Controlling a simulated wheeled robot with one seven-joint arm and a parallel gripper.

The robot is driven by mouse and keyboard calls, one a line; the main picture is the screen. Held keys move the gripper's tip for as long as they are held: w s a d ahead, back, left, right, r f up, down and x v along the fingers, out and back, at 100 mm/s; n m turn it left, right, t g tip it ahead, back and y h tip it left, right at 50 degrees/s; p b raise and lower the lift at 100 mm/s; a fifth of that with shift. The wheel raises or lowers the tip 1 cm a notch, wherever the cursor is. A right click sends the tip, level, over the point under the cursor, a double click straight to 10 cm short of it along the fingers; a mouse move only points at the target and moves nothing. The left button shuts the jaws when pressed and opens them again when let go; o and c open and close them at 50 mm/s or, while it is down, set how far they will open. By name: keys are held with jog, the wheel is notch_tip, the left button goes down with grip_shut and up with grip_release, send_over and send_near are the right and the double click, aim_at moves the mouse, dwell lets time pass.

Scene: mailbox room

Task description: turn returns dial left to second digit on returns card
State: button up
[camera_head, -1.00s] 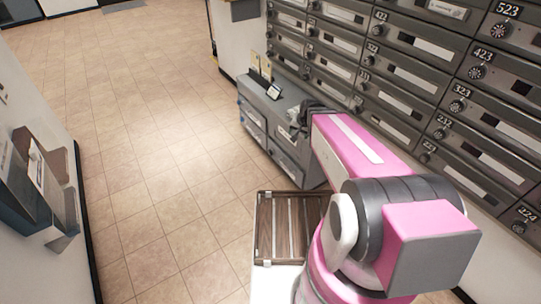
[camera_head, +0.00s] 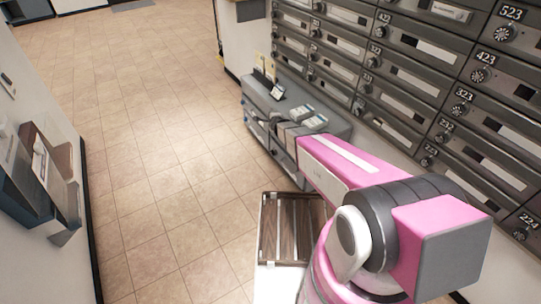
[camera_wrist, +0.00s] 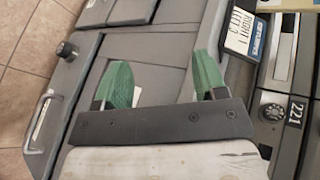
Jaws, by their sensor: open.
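In the wrist view my gripper (camera_wrist: 160,82) has its two green fingertips wide apart with nothing between them. A small card (camera_wrist: 243,32) at upper right seems to read "RIGHT 1, LEFT 2", tilted in the picture. In the head view a dark stand with a pale face (camera_head: 277,92) is on the grey cabinet (camera_head: 345,126); its writing is too small to read.
A bar handle (camera_wrist: 40,120) is on the cabinet front at left. A mailbox dial (camera_wrist: 271,112) beside the label 221 is at right. A wall of numbered mailboxes (camera_head: 400,80) rises behind the cabinet. A slatted wooden tray (camera_head: 290,230) is near me. The tiled floor (camera_head: 150,150) at left is clear.

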jog(key=w+a+f+m+t+h, duration=0.35)
jog(key=w+f+m, duration=0.2)
jog(key=m, duration=0.25)
jog(key=m+g+h, duration=0.6)
jog(key=m+h, duration=0.9)
jog(key=m, duration=0.7)
send_near(271, 153)
jog(key=shift+t, duration=0.25)
jog(key=x, duration=0.9)
jog(key=shift+d+f, duration=0.2)
jog(key=shift+f, duration=0.1)
jog(key=c, duration=0.9)
